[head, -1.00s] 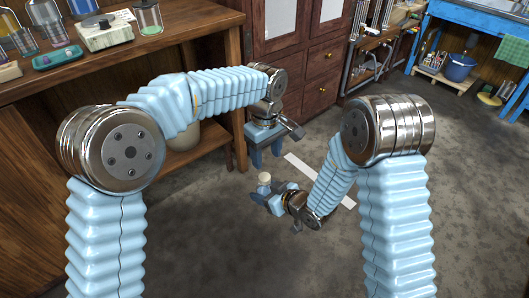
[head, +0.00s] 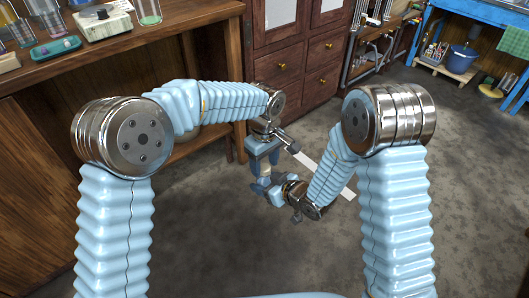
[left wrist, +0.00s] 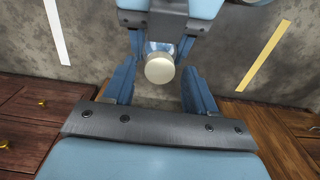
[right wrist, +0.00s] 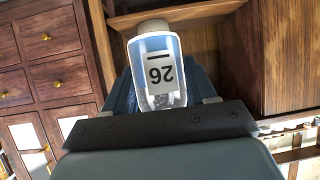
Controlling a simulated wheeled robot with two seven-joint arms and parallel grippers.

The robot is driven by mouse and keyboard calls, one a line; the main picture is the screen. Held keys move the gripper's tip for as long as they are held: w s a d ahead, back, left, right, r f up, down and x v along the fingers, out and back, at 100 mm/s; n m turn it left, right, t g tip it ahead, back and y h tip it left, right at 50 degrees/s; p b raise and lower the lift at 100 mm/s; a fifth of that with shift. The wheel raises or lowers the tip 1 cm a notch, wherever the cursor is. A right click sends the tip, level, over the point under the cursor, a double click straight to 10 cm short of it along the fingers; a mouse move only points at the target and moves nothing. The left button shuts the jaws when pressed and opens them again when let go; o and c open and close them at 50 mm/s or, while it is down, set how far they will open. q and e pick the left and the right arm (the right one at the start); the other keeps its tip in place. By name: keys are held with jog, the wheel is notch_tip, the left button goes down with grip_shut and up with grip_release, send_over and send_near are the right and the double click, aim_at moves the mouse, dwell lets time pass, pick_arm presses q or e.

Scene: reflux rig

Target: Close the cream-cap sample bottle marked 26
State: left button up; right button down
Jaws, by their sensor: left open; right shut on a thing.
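The clear sample bottle (right wrist: 151,88) shows in the right wrist view, its label marked 26 upside down in that picture. Its cream cap (left wrist: 160,69) sits at the mouth; how tightly, I cannot tell. My right gripper (head: 270,193) is shut on the bottle and holds it in the air above the floor. My left gripper (head: 262,168) points down just above the bottle. In the left wrist view the open left fingers (left wrist: 160,82) stand on either side of the cap, with a gap to each side.
A wooden bench (head: 170,38) with glassware and a green tray (head: 56,49) is at the left. A wooden drawer cabinet (head: 300,75) stands behind my grippers. A blue bench (head: 470,15) with a blue bucket (head: 461,60) is at the far right. The floor around is clear.

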pick_arm(q)
jog(key=shift+f, duration=0.45)
grip_shut()
jog(key=m, duration=1.9)
jog(key=shift+f+m, duration=0.1)
jog(key=shift+m, duration=0.2)
jog(key=m, duration=0.5)
jog(key=shift+o, duration=0.2)
grip_release()
jog(key=shift+o, duration=0.6)
jog(key=shift+s, duration=0.1)
